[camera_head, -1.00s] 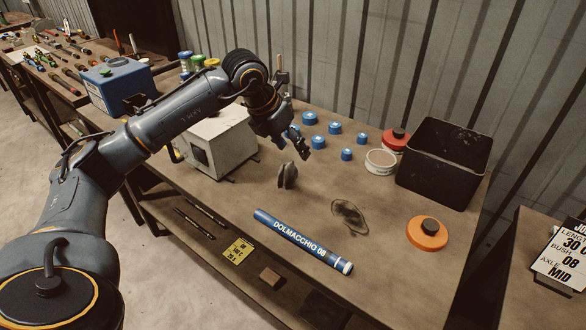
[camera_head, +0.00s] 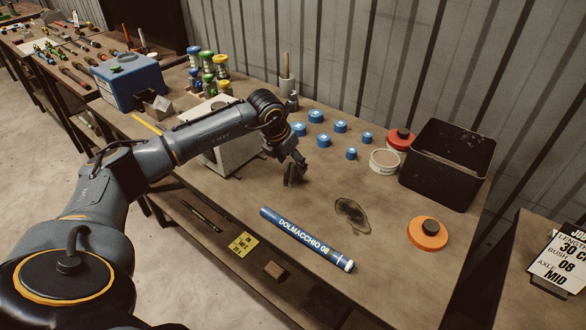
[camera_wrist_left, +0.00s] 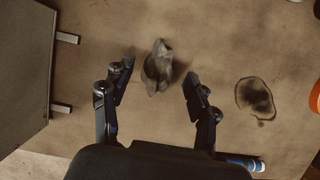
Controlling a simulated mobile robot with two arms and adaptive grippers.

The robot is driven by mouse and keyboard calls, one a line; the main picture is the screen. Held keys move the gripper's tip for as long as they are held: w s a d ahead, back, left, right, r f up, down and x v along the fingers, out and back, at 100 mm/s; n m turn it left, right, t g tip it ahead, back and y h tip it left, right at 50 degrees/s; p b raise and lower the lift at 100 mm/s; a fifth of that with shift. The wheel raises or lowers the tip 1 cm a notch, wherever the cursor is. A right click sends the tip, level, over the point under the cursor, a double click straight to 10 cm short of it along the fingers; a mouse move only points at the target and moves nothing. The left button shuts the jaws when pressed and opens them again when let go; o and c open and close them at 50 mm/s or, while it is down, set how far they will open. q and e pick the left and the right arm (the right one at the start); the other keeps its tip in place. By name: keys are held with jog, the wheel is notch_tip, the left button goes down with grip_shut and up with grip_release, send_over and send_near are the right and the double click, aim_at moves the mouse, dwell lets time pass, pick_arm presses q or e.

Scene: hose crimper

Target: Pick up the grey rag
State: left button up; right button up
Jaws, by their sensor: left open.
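My right gripper is not in view.
A blue tube marked DOLMACCHIO 08 (camera_head: 306,239) lies in front of the rag. A dark stain (camera_head: 352,213) is to its right. Several blue caps (camera_head: 324,141) are behind. A pale box (camera_head: 232,153) stands left. A black bin (camera_head: 447,165) and orange disc (camera_head: 428,234) are right.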

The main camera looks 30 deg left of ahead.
pick_arm(q)
jog(key=shift+x, duration=1.2)
jog(key=c, duration=1.2)
jog(key=shift+c, duration=0.2)
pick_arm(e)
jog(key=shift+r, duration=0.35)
pick_arm(q)
jog(key=shift+r, duration=0.1)
jog(key=shift+r, duration=0.45)
notch_tip(320, 180, up, 2)
jog(key=shift+r+b, duration=0.2)
jog(key=shift+b, duration=0.25)
jog(key=s+d+r+b, duration=0.4)
jog(key=s+r, duration=0.5)
jog(key=s, duration=0.4)
jog(key=shift+d+r, duration=0.35)
jog(key=shift+d, duration=0.1)
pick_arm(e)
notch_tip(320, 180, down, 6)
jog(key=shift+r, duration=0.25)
